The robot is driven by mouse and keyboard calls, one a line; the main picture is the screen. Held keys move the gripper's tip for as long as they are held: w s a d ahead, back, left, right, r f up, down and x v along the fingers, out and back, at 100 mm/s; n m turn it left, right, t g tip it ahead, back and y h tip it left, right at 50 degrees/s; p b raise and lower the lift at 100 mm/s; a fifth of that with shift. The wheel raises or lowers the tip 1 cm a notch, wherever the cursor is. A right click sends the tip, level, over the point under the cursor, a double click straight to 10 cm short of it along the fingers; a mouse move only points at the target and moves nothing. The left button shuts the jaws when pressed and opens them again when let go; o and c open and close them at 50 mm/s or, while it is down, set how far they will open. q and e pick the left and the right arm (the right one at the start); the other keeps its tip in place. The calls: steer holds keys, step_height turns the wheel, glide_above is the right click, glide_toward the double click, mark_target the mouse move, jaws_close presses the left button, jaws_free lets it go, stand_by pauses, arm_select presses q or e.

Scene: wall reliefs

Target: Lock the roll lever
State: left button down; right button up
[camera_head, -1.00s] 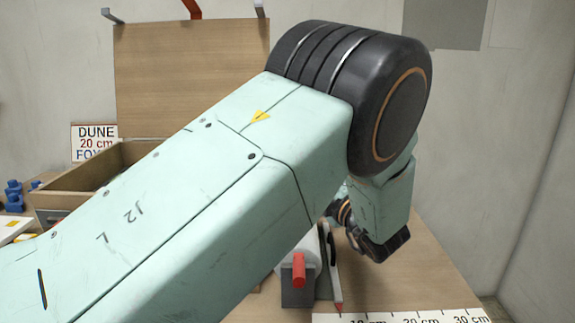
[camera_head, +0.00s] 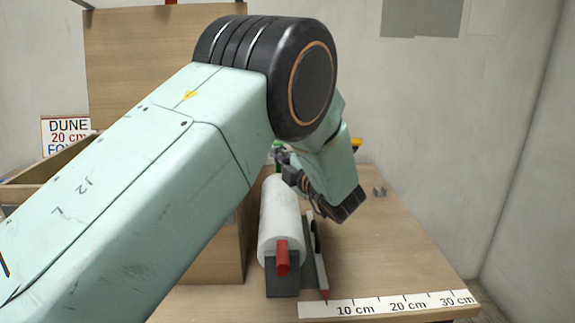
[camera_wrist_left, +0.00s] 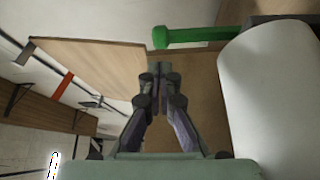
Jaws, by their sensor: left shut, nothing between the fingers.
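A white roll (camera_head: 281,215) lies lengthwise on the wooden table, on a grey holder (camera_head: 282,282). A red handle (camera_head: 282,257) sticks out at its near end. A green lever (camera_wrist_left: 190,37) shows beyond the roll's end in the wrist view; in the head view only a bit of green (camera_head: 278,146) shows behind my arm. I cannot tell which one is the roll lever. My left gripper (camera_head: 279,157) is at the roll's far end, beside the green part. In the wrist view its fingertips (camera_wrist_left: 160,76) are together and empty, just below the green lever, apart from it as far as I can tell.
A printed scale (camera_head: 390,304) runs along the table's front edge. A wooden box (camera_head: 50,165) and an upright board (camera_head: 140,70) stand at left.

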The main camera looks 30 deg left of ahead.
arm_select(q)
steer(key=x, duration=0.2)
steer(key=shift+w+a+f, duration=0.25)
steer(key=shift+a, duration=0.1)
steer(key=shift+w+a+r+b, duration=0.25)
steer(key=shift+a+b, duration=0.1)
steer(key=shift+a, duration=0.1)
steer(key=shift+d, duration=0.1)
steer(key=shift+w+d+m, duration=0.2)
steer(key=shift+m, duration=0.2)
steer(key=shift+t, duration=0.3)
steer(key=w+d+f+m+t+b, duration=0.1)
steer(key=w+d+f+m+t, duration=0.3)
steer(key=d+m, duration=0.3)
steer(key=shift+w+d+m+t+y, duration=0.35)
steer(key=shift+m+t, duration=0.55)
steer(key=shift+m, duration=1.8)
